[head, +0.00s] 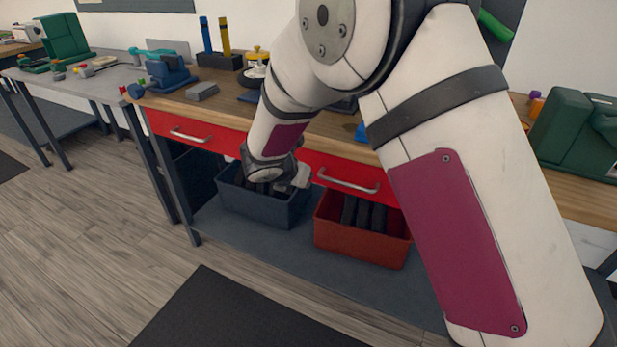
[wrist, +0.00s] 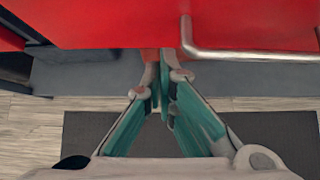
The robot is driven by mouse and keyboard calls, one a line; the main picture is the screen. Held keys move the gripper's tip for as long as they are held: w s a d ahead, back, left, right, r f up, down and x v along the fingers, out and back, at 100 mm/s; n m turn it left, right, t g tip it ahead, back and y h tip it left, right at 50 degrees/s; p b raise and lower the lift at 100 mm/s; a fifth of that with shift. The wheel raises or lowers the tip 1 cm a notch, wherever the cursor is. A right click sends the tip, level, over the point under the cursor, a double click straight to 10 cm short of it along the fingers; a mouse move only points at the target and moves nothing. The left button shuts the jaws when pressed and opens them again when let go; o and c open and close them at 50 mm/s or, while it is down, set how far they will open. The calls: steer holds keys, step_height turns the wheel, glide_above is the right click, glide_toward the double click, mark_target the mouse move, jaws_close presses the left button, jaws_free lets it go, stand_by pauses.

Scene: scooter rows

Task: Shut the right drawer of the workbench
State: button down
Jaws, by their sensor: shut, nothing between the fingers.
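The right drawer (head: 318,166) of the workbench has a red front and a silver bar handle (head: 347,181). My arm hides part of that front in the head view. I cannot tell clearly how far it stands out. In the wrist view the red front (wrist: 115,25) fills the top, and its handle (wrist: 250,55) is to the right of my fingers. My gripper (wrist: 166,62) is shut and empty, its fingertips close to the front's lower edge, left of the handle. I cannot tell whether they touch it.
The left drawer (head: 165,124) looks closed. A dark blue bin (head: 250,207) and a red bin (head: 350,245) stand on the lower shelf (head: 270,245) under the drawers. Tools and a blue vise (head: 168,75) are on the benchtop. The floor in front, with a dark mat (head: 215,310), is clear.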

steer(key=p+v, duration=0.2)
steer(key=v, duration=0.9)
steer(key=s+d+r+m+g+h, duration=0.1)
steer(key=s+d+r+m+g, duration=0.1)
steer(key=s+d+r+m, duration=0.45)
steer(key=s+d+r+m+g, duration=0.1)
steer(key=s+d+r+m, duration=0.2)
steer(key=d, duration=0.7)
steer(key=s+d+r+m+g+h, duration=0.1)
steer(key=s+d+r+m+g, duration=0.1)
steer(key=s+d+r+m, duration=0.4)
steer(key=s+d+f+m+g+y, duration=0.1)
steer(key=s+d+m+y, duration=0.15)
steer(key=s+m, duration=0.7)
steer(key=s+d+f+m+g+y, duration=0.1)
steer(key=s+d+f+m+y, duration=0.15)
steer(key=s+m, duration=0.7)
steer(key=s+r+n+t+p, duration=0.1)
steer(key=s+r+p, duration=0.1)
steer(key=r+p, duration=0.5)
steer(key=s+r+n+t+p, duration=0.2)
steer(key=r+p, duration=0.5)
steer(key=r, duration=0.2)
steer(key=shift+a+r+y, duration=0.2)
steer(key=shift+a+y, duration=0.1)
steer(key=shift+a, duration=0.05)
